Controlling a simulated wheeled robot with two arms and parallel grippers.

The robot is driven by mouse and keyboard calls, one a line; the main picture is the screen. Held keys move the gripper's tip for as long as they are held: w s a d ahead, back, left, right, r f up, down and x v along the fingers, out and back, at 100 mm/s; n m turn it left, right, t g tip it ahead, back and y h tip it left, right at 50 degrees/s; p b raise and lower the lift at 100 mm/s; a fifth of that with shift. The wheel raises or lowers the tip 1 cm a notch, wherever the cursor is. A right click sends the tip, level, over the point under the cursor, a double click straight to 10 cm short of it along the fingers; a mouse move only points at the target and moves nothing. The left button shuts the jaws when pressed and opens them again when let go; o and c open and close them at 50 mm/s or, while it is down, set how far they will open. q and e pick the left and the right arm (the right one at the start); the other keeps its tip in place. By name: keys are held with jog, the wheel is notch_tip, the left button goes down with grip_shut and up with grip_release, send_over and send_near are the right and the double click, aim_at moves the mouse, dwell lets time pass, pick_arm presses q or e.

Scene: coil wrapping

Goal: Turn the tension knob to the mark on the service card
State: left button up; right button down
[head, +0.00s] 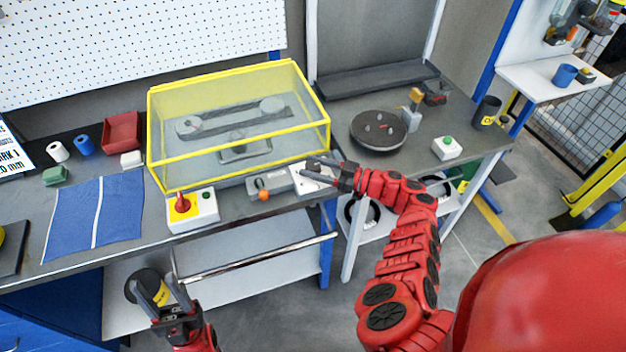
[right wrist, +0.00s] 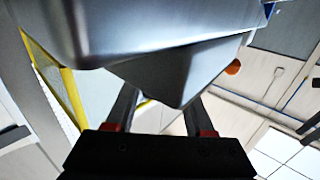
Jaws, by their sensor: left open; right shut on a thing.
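A white card (head: 12,150) with large black print stands at the left edge of the head view, partly cut off; "ARK" and "mm" can be read. In the right wrist view a grey tapered piece, the knob (right wrist: 178,72), is between the fingers. Its pointer setting cannot be read. My left gripper (head: 165,291) is open and empty, low before the bench.
A yellow-framed clear guard (head: 240,165) covers a belt with two pulleys. A red switch on a yellow and white box (head: 192,212) and an orange-knobbed lever (head: 264,193) stand along the front. A dark turntable (head: 378,132) is at right; a metal rail (head: 260,258) runs below the bench.

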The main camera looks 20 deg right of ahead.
jog(key=shift+d+f+n+g+y+b, duration=0.15)
jog(key=shift+n+g+y+b, duration=0.85)
jog(key=shift+b, duration=2.6)
jog(key=shift+a+f+n+g+y+b, duration=0.15)
jog(key=shift+n+g+y+b, duration=0.35)
jog(key=shift+n+g+b, duration=2.05)
jog(key=shift+r+m+b, duration=0.15)
jog(key=shift+m+b, duration=1)
jog(key=shift+b, duration=0.6)
jog(key=shift+c, duration=1.4)
grip_release()
jog(key=shift+r, duration=0.15)
